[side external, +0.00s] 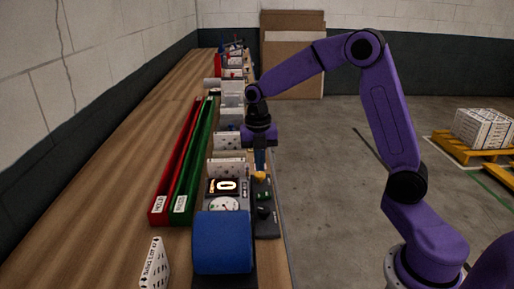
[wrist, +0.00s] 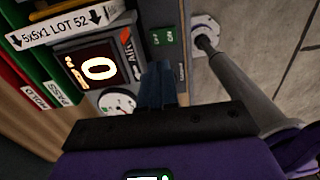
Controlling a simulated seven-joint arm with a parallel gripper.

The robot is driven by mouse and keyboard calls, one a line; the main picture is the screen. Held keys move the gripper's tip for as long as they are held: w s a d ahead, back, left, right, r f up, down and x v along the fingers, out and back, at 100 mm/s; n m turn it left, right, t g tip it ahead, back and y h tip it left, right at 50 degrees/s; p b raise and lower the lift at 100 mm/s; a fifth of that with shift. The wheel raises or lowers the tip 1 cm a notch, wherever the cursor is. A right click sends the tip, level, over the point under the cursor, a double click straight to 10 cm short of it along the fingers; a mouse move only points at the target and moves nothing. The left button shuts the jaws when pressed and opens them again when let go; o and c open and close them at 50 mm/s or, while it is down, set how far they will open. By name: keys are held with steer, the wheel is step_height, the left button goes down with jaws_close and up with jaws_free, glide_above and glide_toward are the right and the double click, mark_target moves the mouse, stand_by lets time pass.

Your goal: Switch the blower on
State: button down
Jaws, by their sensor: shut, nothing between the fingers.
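A dark control panel (side external: 267,228) stands at the bench's right edge, with a yellow part (side external: 260,176), green marking (side external: 263,196) and a dark knob (side external: 264,212). In the wrist view its green labels (wrist: 156,38) seem to read OFF and ON. The switch itself is not clearly visible there, possibly behind my fingers. My gripper (side external: 259,170) points down with its fingertips close above the yellow part; contact cannot be told. In the wrist view my gripper (wrist: 158,72) is shut and empty. The lit display (wrist: 97,68) reads 0, above a round gauge (wrist: 117,103).
A blue rounded unit (side external: 222,242) sits in front of the gauge. A red HOLD channel (side external: 158,203) and a green PASS channel (side external: 181,203) run along the bench. A labelled carton (side external: 155,263) stands front left. Several boxes line the bench farther back.

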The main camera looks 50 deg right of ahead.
steer(key=shift+w+a+r, duration=0.15)
steer(key=shift+r, duration=1.1)
steer(key=shift+w+a+r, duration=0.15)
steer(key=shift+r, duration=1.05)
